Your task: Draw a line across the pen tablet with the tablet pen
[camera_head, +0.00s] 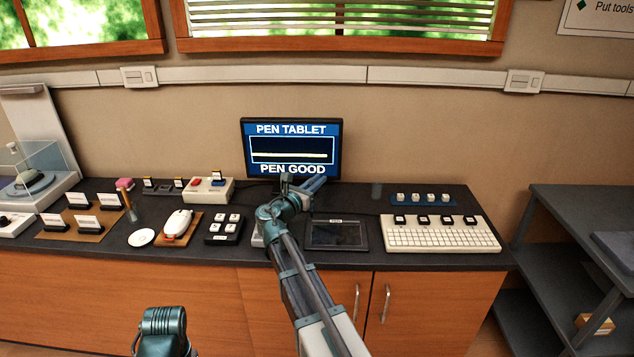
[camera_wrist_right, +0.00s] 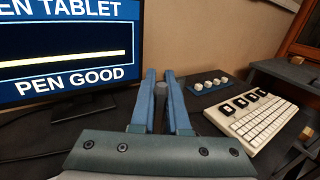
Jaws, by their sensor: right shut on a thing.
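The pen tablet (camera_head: 336,234) is a dark flat slab with a grey border on the counter, right of my right forearm. My right gripper (camera_head: 316,184) is above the counter in front of the monitor, behind the tablet. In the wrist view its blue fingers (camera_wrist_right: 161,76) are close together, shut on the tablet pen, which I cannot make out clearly. My left gripper is not in view.
A white keyboard (camera_head: 441,236) and a blue key strip (camera_head: 422,200) are right of the tablet. A black keypad (camera_head: 224,228) and a white mouse (camera_head: 178,224) are to the left. A dark shelf unit (camera_head: 585,215) is far right.

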